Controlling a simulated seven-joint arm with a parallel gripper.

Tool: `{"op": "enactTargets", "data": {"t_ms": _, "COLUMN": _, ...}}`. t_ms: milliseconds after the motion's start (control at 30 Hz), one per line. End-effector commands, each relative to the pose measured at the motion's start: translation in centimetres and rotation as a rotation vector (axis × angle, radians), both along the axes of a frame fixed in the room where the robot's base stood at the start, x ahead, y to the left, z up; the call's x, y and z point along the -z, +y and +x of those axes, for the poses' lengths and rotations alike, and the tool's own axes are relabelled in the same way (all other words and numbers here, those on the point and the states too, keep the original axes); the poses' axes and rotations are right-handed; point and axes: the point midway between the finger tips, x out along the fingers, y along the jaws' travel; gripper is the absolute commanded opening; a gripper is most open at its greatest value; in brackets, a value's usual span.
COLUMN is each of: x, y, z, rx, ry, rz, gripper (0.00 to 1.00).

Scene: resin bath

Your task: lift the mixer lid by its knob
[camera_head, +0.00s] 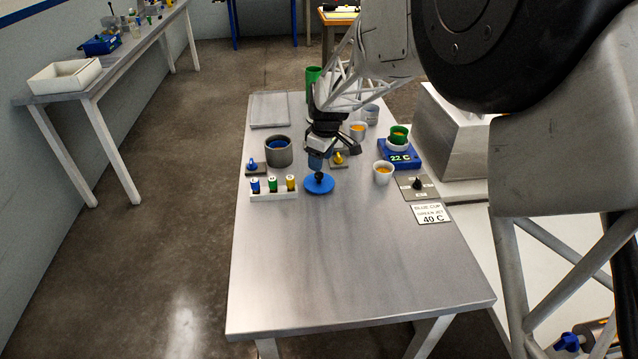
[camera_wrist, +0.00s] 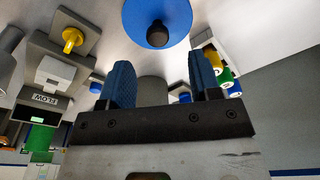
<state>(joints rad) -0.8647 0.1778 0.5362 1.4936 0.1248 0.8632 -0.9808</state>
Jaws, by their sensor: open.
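The blue round lid (camera_head: 319,185) lies flat, apparently on the table top, with a dark knob at its centre. In the wrist view the lid (camera_wrist: 150,12) is at the top, and its black knob (camera_wrist: 157,34) shows beyond the fingertips. My gripper (camera_head: 317,163) is just above and behind the lid in the head view. In the wrist view my gripper (camera_wrist: 160,68) has its two blue fingers spread with nothing between them. The knob looks roughly centred between the fingers but apart from them.
A grey pot (camera_head: 279,152) with blue inside stands left of my gripper. A white rack (camera_head: 274,194) holds blue, green and yellow pieces. A yellow knob (camera_head: 338,158), a white cup (camera_head: 383,173) and a blue scale (camera_head: 400,157) are to the right. The table's front is clear.

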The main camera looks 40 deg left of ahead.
Motion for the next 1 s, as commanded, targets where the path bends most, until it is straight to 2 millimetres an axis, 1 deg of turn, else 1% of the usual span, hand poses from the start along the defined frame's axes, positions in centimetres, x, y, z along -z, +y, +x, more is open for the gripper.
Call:
{"op": "enactTargets", "data": {"t_ms": 33, "x": 0.5, "y": 0.0, "z": 0.0, "rx": 0.000, "ry": 0.001, "rz": -0.001, "gripper": 0.57}}
{"op": "enactTargets", "data": {"t_ms": 167, "x": 1.2, "y": 0.1, "z": 0.0, "rx": 0.000, "ry": 0.000, "rz": 0.000, "gripper": 0.57}}
{"op": "enactTargets", "data": {"t_ms": 500, "x": 1.4, "y": 0.1, "z": 0.0, "rx": 0.000, "ry": 0.000, "rz": 0.000, "gripper": 0.57}}
{"op": "enactTargets", "data": {"t_ms": 633, "x": 1.9, "y": 0.2, "z": 0.0, "rx": 0.001, "ry": 0.000, "rz": 0.000, "gripper": 0.57}}
{"op": "enactTargets", "data": {"t_ms": 767, "x": 3.0, "y": 0.3, "z": 0.1, "rx": 0.001, "ry": 0.001, "rz": -0.001, "gripper": 0.57}}
{"op": "enactTargets", "data": {"t_ms": 1000, "x": 5.7, "y": 0.6, "z": 0.1, "rx": 0.001, "ry": 0.000, "rz": -0.001, "gripper": 0.57}}
